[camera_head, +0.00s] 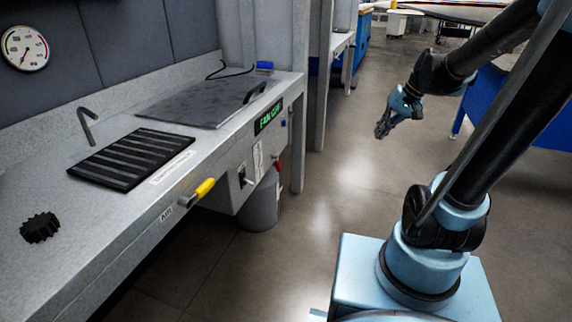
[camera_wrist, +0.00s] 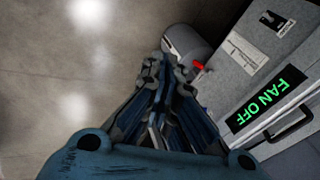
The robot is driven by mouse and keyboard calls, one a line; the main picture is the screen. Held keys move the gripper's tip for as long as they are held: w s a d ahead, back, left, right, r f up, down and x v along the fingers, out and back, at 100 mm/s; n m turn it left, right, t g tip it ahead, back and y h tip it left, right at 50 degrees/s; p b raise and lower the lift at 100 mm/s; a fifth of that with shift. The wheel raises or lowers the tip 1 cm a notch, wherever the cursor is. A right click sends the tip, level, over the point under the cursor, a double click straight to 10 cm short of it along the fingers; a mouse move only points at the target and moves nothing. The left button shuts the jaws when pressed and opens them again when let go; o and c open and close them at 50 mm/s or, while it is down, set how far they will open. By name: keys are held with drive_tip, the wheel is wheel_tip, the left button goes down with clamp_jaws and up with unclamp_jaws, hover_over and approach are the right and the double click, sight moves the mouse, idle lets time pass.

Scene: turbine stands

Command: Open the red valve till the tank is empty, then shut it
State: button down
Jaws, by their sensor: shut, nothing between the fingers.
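The red valve (camera_head: 278,167) is a small red handle under the bench, beside a grey cylindrical tank (camera_head: 260,207). In the wrist view the red valve (camera_wrist: 198,65) shows just beyond and to the right of my fingertips, with the grey tank (camera_wrist: 187,42) behind it. My gripper (camera_head: 384,130) is shut and empty, held in the open air over the floor, to the right of the bench and apart from the valve. It also shows in the wrist view (camera_wrist: 166,66). The tank's inside is hidden.
The grey bench (camera_head: 225,140) runs along the left, with a yellow-handled lever (camera_head: 204,189) at its edge, a lit "FAN OFF" sign (camera_head: 269,117), a black grille (camera_head: 133,158) and a wall gauge (camera_head: 25,48). A blue table (camera_head: 497,95) stands right. The floor between is clear.

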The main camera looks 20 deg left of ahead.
sight(278, 166)
drive_tip(key=w+a+f+n+g+y, duration=0.1)
drive_tip(key=w+a+f+y, duration=0.25)
drive_tip(key=w+a, duration=0.7)
drive_tip(key=w+a+f+n+g+y, duration=0.1)
drive_tip(key=w+a+f+y, duration=0.45)
drive_tip(key=w, duration=0.85)
drive_tip(key=w+a+f+g+y, duration=0.1)
drive_tip(key=w+a+f, duration=0.1)
drive_tip(key=a+f, duration=0.45)
drive_tip(key=w+a+f+n+g+y, duration=0.1)
drive_tip(key=a+f, duration=0.2)
drive_tip(key=f, duration=0.7)
drive_tip(key=w+a+f+y, duration=0.15)
drive_tip(key=a+f, duration=0.25)
drive_tip(key=f, duration=0.4)
drive_tip(key=s+a+f, duration=0.1)
drive_tip(key=s+a, duration=0.4)
drive_tip(key=a, duration=0.5)
drive_tip(key=shift+s, duration=0.15)
drive_tip(key=shift+a, duration=0.1)
